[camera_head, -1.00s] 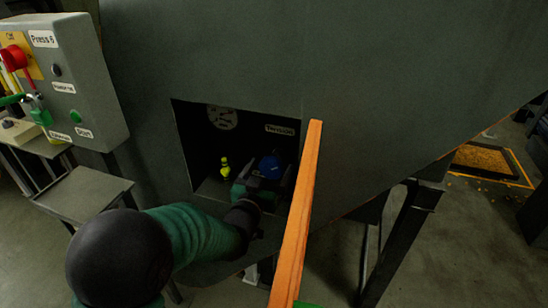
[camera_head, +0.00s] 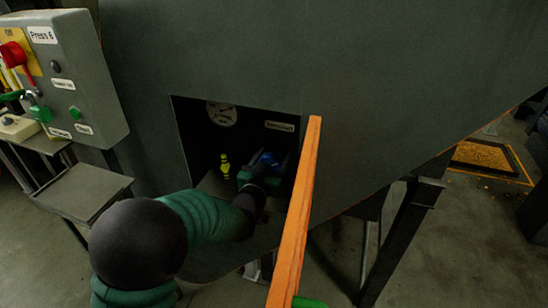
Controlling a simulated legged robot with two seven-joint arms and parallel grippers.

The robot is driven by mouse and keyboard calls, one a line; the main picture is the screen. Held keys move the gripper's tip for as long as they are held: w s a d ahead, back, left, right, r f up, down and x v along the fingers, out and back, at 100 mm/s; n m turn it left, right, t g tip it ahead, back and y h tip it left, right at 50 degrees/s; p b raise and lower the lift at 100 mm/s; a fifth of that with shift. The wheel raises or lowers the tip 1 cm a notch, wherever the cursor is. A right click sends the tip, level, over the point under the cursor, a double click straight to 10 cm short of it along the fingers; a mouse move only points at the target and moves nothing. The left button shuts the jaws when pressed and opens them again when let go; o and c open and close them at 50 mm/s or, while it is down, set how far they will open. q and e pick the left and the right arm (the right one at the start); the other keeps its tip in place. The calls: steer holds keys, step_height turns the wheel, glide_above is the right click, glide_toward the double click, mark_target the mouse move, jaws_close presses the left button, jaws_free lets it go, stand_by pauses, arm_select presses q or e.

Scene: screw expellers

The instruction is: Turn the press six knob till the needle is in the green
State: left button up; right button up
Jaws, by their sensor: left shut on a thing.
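The gauge's needle and any green zone are too small to read.
A small yellow-green fitting (camera_head: 225,166) stands left of the knob. An orange bar (camera_head: 297,215) runs along the opening's right side. The Press 6 control box (camera_head: 85,85) and a grey shelf (camera_head: 82,190) are at the left.

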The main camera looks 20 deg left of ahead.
arm_select(q)
steer(key=shift+m, duration=0.3)
steer(key=m+b, duration=0.2)
steer(key=m, duration=0.1)
steer(key=shift+d+f, duration=0.1)
steer(key=shift+f, duration=0.1)
steer(key=m+b, duration=0.2)
steer(key=m, duration=0.3)
steer(key=shift+d+m, duration=0.1)
steer(key=shift+m, duration=0.3)
steer(key=m+b, duration=0.1)
steer(key=m, duration=0.1)
steer(key=m+b, duration=0.1)
steer(key=m, duration=0.2)
steer(key=shift+d+f, duration=0.1)
steer(key=shift+f, duration=0.1)
steer(key=shift+f+m+b, duration=0.15)
steer(key=shift+m+b, duration=0.3)
steer(key=shift+m, duration=1.75)
steer(key=shift+f, duration=0.1)
steer(key=o, duration=1.4)
steer(key=shift+r, duration=0.25)
